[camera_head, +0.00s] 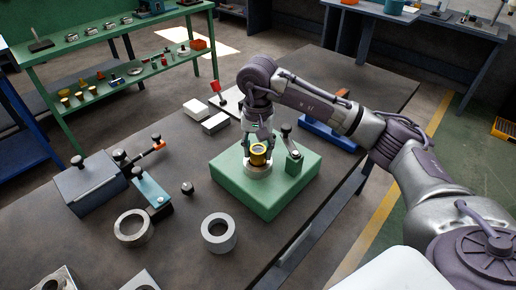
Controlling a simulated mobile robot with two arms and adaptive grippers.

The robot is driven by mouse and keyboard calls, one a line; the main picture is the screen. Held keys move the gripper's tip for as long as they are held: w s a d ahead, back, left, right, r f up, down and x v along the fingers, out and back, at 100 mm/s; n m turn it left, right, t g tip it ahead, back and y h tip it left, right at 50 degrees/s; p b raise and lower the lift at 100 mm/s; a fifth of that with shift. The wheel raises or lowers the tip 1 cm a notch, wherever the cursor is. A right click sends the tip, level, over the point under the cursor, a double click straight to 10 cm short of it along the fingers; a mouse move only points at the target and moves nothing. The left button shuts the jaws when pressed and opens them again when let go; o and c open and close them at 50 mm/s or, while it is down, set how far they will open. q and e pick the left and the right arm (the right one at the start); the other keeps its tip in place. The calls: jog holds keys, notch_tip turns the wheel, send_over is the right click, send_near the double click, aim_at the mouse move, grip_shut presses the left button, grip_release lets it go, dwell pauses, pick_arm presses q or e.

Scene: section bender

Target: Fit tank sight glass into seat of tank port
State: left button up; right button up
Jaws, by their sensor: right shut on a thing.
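The tank sight glass (259,150), a small piece with a yellow-brass rim, is at the tip of my right gripper (257,139). My right gripper points down from above and is shut on it. The sight glass is right over the port, roughly upright. The seat is hidden behind it, so I cannot tell whether the glass is in the seat or just above it. My left gripper is not in view.
A dark-knobbed clamp (292,155) stands on the block, close right of my gripper. Two grey rings (219,246) (119,229) lie in front. A blue-grey box (90,186) with knobs stands left. White blocks (198,108) lie behind.

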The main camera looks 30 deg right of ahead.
aim_at(258, 159)
jog(key=shift+f, duration=0.7)
jog(key=shift+f+b, duration=0.3)
jog(key=shift+s+a+f+b, duration=0.1)
jog(key=shift+s+f+b, duration=0.2)
jog(key=shift+f+b, duration=0.1)
jog(key=o, duration=1)
jog(key=shift+c, duration=0.2)
jog(key=shift+o, duration=1.2)
jog(key=shift+f, duration=0.1)
jog(key=shift+o, duration=0.3)
jog(key=shift+w+f, duration=0.1)
jog(key=shift+w, duration=0.15)
